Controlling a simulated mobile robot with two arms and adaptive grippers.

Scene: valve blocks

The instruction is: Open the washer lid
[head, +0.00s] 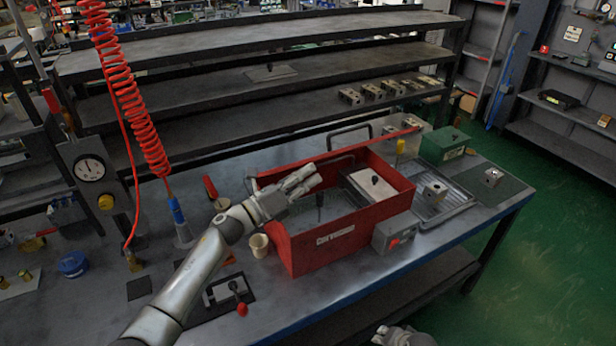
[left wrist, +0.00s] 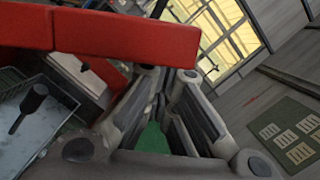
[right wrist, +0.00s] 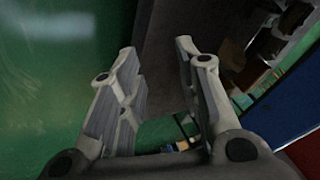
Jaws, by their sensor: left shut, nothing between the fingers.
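The washer (head: 330,238) is a red box with a label on its front, standing on the metal bench. Its top is open in the head view, and I see into its inside, where a pale block with a black knob (head: 374,185) sits. A thin red edge (head: 385,138) and a black looped handle (head: 349,136) show behind it; I cannot tell clearly whether these belong to the lid. My left gripper (head: 308,178) is shut and empty over the box's opening. A red rim (left wrist: 100,32) crosses the left wrist view. My right gripper (right wrist: 160,50) is open and empty, low beyond the bench's front edge.
A grey switch box (head: 396,233) is at the washer's front right. A tray (head: 443,207) with a metal block and a green box (head: 443,145) stand to the right. A beige cup (head: 259,245) is close to the left. A red coiled hose (head: 130,95) hangs at left.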

